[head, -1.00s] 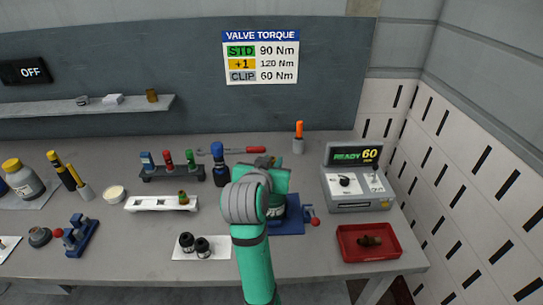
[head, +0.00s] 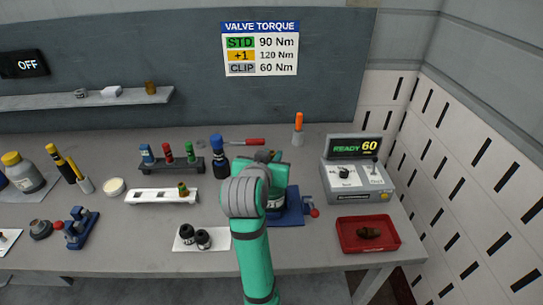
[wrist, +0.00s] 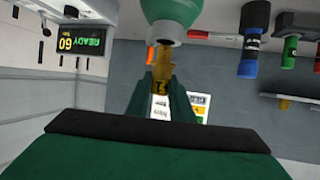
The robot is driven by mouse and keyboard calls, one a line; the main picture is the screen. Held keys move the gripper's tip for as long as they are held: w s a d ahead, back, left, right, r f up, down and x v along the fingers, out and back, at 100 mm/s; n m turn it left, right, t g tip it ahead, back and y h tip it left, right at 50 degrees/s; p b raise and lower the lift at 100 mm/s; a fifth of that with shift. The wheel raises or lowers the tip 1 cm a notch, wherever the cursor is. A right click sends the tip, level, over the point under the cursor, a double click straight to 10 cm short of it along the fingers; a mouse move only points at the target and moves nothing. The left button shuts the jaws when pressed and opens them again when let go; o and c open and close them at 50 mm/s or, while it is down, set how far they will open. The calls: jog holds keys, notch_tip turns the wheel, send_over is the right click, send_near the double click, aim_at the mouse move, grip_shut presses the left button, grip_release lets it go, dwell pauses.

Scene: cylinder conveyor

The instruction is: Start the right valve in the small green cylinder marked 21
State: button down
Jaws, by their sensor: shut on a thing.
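My gripper (wrist: 160,95) is shut on a brass valve (wrist: 161,66), which shows between its green fingers in the wrist view. The valve is at the neck of the green cylinder (wrist: 172,10); how far its thread is in the neck, I cannot tell. In the head view the cylinder (head: 277,210) stands in a blue clamp (head: 292,219) with a red-knobbed handle, mostly hidden behind my arm. Its mark cannot be read. Another valve (head: 183,188) stands in the white rack (head: 150,197), and a dark brass one (head: 368,232) lies in the red tray (head: 350,243).
A torque unit (head: 358,180) reading READY 60 stands at the right. A red-handled wrench (head: 250,142) and a blue-topped bottle (head: 220,165) are behind my arm. A wall sign (head: 260,48) lists torques.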

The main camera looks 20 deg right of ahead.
jog(key=shift+f, duration=0.9)
jog(key=c, duration=1.5)
grip_release()
jog(key=shift+r, duration=3)
jog(key=shift+w, duration=0.1)
